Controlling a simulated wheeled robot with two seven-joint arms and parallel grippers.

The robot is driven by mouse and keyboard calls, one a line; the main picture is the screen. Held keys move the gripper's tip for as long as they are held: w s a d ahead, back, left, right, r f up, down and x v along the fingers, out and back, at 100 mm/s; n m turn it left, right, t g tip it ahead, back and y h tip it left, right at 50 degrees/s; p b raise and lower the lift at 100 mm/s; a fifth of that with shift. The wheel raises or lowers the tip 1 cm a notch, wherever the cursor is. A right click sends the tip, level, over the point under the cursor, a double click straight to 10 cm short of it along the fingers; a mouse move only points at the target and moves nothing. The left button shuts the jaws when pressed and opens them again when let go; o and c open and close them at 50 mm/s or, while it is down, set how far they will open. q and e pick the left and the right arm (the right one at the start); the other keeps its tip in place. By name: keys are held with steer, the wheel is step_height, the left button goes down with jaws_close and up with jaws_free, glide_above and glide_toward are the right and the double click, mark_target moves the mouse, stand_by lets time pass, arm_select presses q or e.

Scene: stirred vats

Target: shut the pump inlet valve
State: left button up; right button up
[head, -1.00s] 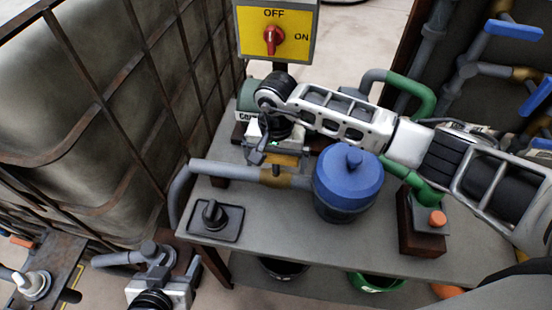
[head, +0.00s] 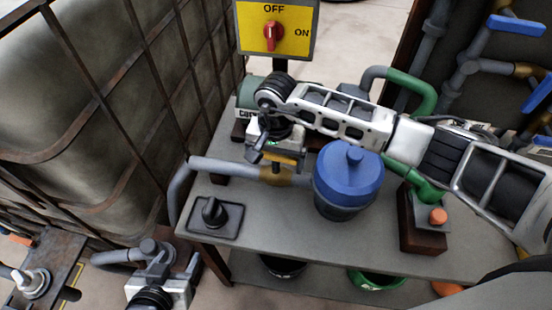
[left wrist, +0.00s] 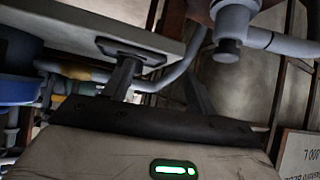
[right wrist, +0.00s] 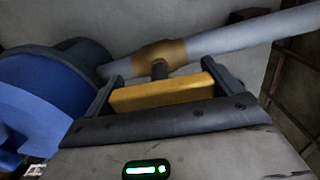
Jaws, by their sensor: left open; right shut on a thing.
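The inlet valve is a brass-coloured body (right wrist: 160,54) on a grey pipe, with a stem and a yellow bar handle (right wrist: 165,94). In the head view the handle (head: 287,162) sits just above the pipe, left of the blue pump lid. My right gripper (right wrist: 160,88) is shut on the handle, a finger at each end. The handle lies roughly along the pipe in the right wrist view. My left gripper (left wrist: 160,78) is open and empty near the table's corner; its fingers are not clear in the head view.
A blue-lidded pot (head: 348,180) stands beside the valve. A black knob on a plate (head: 213,213) is at the table's front left. A yellow OFF/ON switch box (head: 275,30) stands behind. A caged tank (head: 70,110) borders the left.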

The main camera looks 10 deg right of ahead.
steer(key=m+b, duration=0.2)
steer(key=m, duration=0.1)
steer(key=shift+f, duration=0.15)
steer(key=m+b, duration=0.2)
steer(key=m, duration=0.1)
steer(key=shift+m, duration=0.4)
steer(key=m+b, duration=0.2)
steer(key=m, duration=0.2)
steer(key=shift+m, duration=0.3)
steer(key=shift+m+b, duration=0.6)
steer(key=shift+m, duration=0.3)
steer(key=shift+m+b, duration=0.3)
steer(key=shift+m, duration=0.4)
steer(key=shift+m+b, duration=0.3)
steer(key=shift+m, duration=0.6)
arm_select(q)
steer(key=f, duration=0.1)
steer(key=d+f, duration=0.1)
steer(key=f+h, duration=0.1)
steer(key=shift+w+d+f+n+t, duration=0.1)
steer(key=shift+w+d+n+t, duration=0.2)
steer(key=shift+w+t, duration=0.1)
arm_select(e)
steer(key=shift+m, duration=0.3)
